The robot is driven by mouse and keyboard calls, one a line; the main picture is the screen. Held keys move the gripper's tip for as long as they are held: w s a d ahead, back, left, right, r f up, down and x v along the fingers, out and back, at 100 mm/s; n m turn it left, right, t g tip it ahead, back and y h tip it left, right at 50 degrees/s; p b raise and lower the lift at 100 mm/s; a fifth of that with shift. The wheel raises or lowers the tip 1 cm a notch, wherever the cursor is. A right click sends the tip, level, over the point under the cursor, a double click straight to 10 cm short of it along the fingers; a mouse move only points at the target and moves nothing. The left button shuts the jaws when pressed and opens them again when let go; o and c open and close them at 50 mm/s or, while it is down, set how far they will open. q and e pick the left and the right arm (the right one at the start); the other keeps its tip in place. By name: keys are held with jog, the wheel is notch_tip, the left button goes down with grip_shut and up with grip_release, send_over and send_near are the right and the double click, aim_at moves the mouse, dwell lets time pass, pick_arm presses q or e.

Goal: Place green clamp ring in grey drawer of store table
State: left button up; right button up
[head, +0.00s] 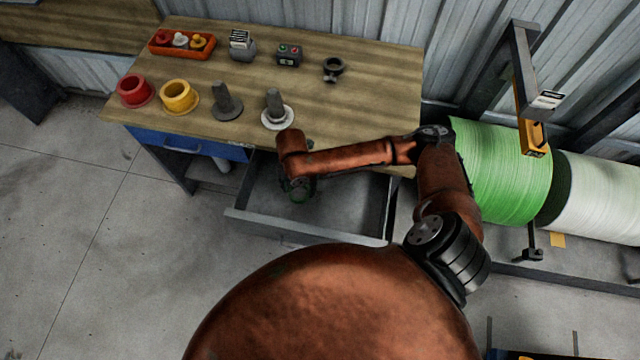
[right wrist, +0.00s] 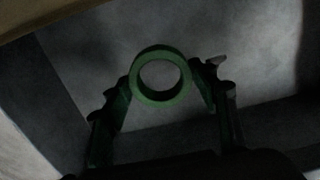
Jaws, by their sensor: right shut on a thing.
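The green clamp ring (right wrist: 160,76) is between the fingertips of my right gripper (right wrist: 163,88), which is shut on it. In the head view the ring (head: 301,195) shows as a small green patch, partly hidden by my right gripper (head: 299,188). The grey drawer (head: 345,208) of the store table (head: 380,85) is pulled out, and the ring and gripper are over its inside. I cannot tell whether the ring touches the drawer floor. My left gripper is not in view.
A blue drawer (head: 188,146) beside the grey one is shut. The table top holds a red collar (head: 134,92), a yellow collar (head: 179,96), grey posts, a dark clamp ring (head: 333,68) and an orange tray (head: 180,55).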

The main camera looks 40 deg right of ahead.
jog(key=d, duration=0.2)
jog(key=s+d, duration=0.1)
jog(key=d, duration=0.4)
jog(key=shift+s+d+b, duration=0.35)
jog(key=shift+s, duration=0.05)
notch_tip(320, 180, down, 3)
jog(key=shift+f+b, duration=0.1)
jog(key=shift+b, duration=0.55)
jog(key=shift+f, duration=0.25)
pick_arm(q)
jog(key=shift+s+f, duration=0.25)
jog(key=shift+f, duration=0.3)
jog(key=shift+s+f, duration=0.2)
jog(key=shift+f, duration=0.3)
pick_arm(e)
jog(key=shift+r, duration=0.15)
jog(key=shift+f, duration=0.5)
jog(key=o, duration=1.7)
jog(key=shift+c, duration=0.2)
